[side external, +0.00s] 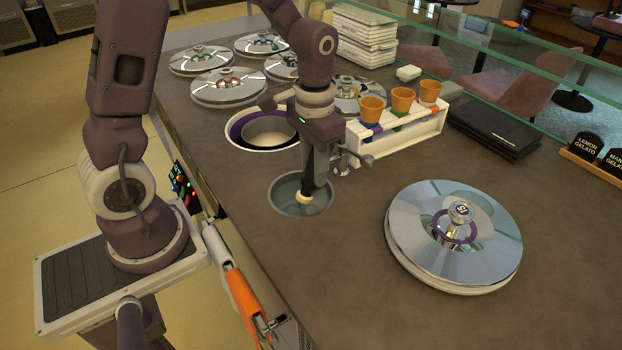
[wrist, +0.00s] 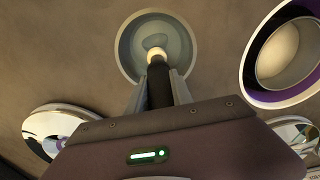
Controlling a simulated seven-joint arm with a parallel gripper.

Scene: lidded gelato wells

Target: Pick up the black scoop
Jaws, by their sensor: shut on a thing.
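The black scoop shows as a dark shaft (wrist: 160,85) with a pale, rounded end in the wrist view. In the side view its dark shaft (side external: 318,190) shows below my gripper, the pale end low and to the left. My gripper (wrist: 160,92) is shut on the shaft, with a grey finger on either side; it also shows in the side view (side external: 312,172). The scoop is over or inside a round sunken grey-green basin (side external: 284,190), also seen in the wrist view (wrist: 129,50). I cannot tell whether its end touches the basin floor.
An open well with a purple ring (side external: 236,128) lies behind the basin. A large lidded well (side external: 405,222) stands at the right. A white rack (side external: 425,126) with orange cups is behind my gripper, and several lids (side external: 228,84) are farther back. Bare counter (side external: 345,250) lies in front.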

